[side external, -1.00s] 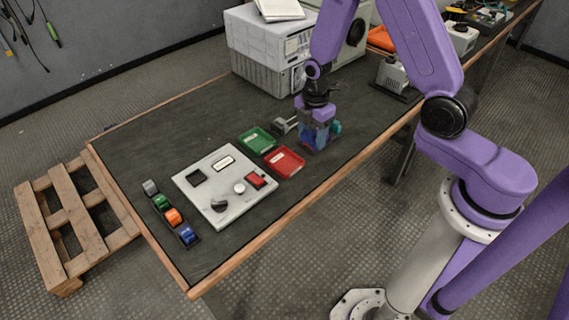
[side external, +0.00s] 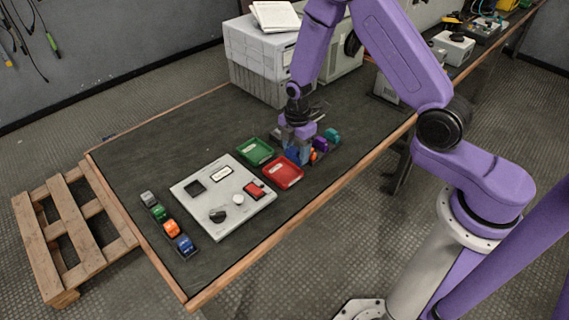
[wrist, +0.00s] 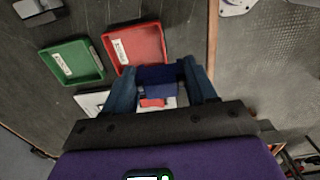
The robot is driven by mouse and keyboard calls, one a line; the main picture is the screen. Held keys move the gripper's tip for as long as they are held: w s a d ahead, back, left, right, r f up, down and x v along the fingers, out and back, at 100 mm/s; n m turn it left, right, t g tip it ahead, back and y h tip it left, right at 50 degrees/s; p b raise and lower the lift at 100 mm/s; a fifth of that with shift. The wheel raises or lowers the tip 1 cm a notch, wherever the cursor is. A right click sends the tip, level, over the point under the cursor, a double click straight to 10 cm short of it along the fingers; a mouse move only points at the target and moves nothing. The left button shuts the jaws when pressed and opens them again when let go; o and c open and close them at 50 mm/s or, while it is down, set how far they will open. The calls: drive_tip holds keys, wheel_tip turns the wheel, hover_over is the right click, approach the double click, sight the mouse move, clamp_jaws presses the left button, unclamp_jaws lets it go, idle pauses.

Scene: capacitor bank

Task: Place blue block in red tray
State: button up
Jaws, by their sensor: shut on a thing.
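The blue block (side external: 292,154) is between the fingers of my gripper (side external: 298,152), beside the red tray. In the wrist view the dark blue block (wrist: 158,75) sits between the two fingers of my gripper (wrist: 161,88), which is shut on it. The red tray (side external: 287,177) lies on the bench just in front of the gripper and looks empty apart from a white label; it also shows in the wrist view (wrist: 148,52). The fingers partly hide the block, and its exact height above the bench is hard to tell.
The green tray (side external: 256,155) adjoins the red tray. Orange (side external: 313,156), purple (side external: 320,144) and teal (side external: 332,135) blocks stand right of my gripper. The bench edge is close in front.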

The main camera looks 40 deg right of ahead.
drive_tip(key=w+f, duration=0.4)
drive_tip(key=f, duration=0.1)
drive_tip(key=shift+a, duration=0.1)
drive_tip(key=shift+w+f, duration=0.2)
drive_tip(key=shift+f, duration=1.6)
drive_tip(key=shift+f, duration=0.15)
drive_tip(key=o, duration=0.8)
drive_tip(key=shift+c, duration=0.2)
wheel_tip(320, 180, up, 12)
drive_tip(key=shift+r, duration=0.2)
